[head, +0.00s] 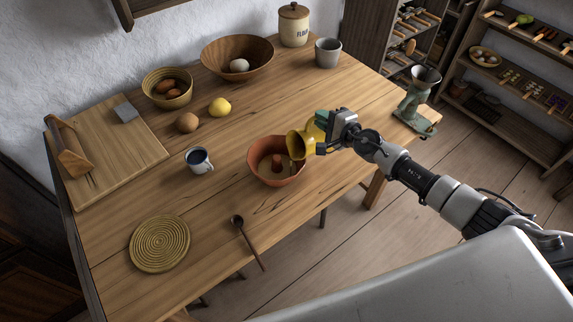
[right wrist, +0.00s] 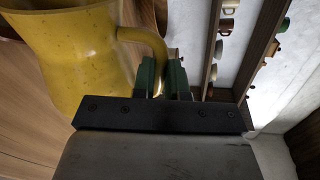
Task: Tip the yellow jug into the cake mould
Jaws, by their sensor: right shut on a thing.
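The yellow jug (head: 296,145) is tilted to the left in the head view, its mouth over the right rim of the cake mould. The cake mould (head: 262,178) is a terracotta-coloured round bowl with a raised centre, standing on the wooden table. My right gripper (head: 322,132) is shut on the jug's handle, to the right of the mould. In the right wrist view the jug (right wrist: 70,50) fills the upper left, and the green fingers (right wrist: 162,78) close around its handle. I cannot make out any stream from the jug. My left gripper is not in view.
A mug (head: 199,160) with dark contents stands left of the mould. A wooden spoon (head: 248,243) and a woven mat (head: 160,244) lie at the front. A green scale-like device (head: 415,100) is at the right.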

